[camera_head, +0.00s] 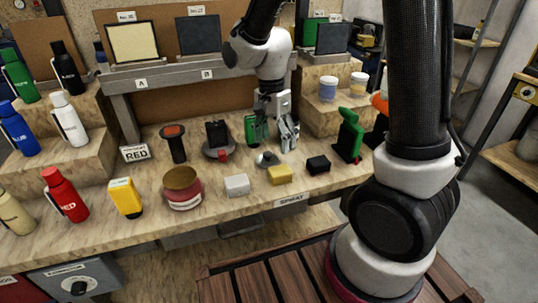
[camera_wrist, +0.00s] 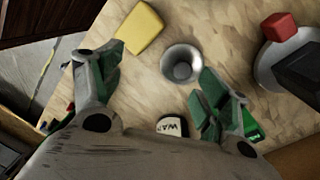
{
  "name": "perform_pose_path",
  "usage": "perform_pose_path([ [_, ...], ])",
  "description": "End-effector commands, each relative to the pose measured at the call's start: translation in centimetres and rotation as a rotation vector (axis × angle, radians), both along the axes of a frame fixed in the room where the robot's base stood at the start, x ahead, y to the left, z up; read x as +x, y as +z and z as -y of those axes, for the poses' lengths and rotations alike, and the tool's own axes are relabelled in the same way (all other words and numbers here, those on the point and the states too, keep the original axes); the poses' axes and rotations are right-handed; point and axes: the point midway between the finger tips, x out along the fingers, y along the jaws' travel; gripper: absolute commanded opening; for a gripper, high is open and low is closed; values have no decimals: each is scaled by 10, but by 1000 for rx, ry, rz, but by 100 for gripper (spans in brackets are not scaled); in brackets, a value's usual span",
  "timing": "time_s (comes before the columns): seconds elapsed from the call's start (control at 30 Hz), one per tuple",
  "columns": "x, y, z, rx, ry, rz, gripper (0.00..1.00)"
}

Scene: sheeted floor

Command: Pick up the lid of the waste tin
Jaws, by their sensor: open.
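A small grey round lid with a raised knob (camera_head: 267,159) lies on the wooden bench, between the grey and yellow blocks and the uprights behind. In the wrist view the lid (camera_wrist: 182,64) shows as a silvery ring with a dark centre, just ahead of the right finger. My gripper (camera_head: 272,136) is open, pointing down above the bench behind the lid. In the wrist view my gripper (camera_wrist: 157,85) has its green-padded fingers spread, with nothing held. A white label reading "WA" (camera_wrist: 172,127) shows between the fingers, partly hidden. I cannot tell which vessel is the waste tin.
A black device on a round grey base (camera_head: 218,143) stands left, a green device (camera_head: 349,137) right. A red tin with a brown top (camera_head: 183,188) stands front left.

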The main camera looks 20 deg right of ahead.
Motion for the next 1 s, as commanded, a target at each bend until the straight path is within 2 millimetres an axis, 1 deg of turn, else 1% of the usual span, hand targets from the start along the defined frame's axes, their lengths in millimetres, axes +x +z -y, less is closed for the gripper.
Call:
perform_pose_path([
  [0.03,9,-1,-3,-3,-137,23,76],
  [0.1,20,3,-7,0,-336,59,76],
  [0.2,26,5,-9,2,-557,86,76],
  [0.33,29,4,-10,0,-722,96,76],
  [0.47,28,-3,-10,-3,-772,95,76],
  [0.67,27,-28,-11,-4,-771,92,76],
  [0.9,27,-64,-14,-4,-770,93,76],
  [1.0,27,-72,-13,-3,-770,94,76],
])
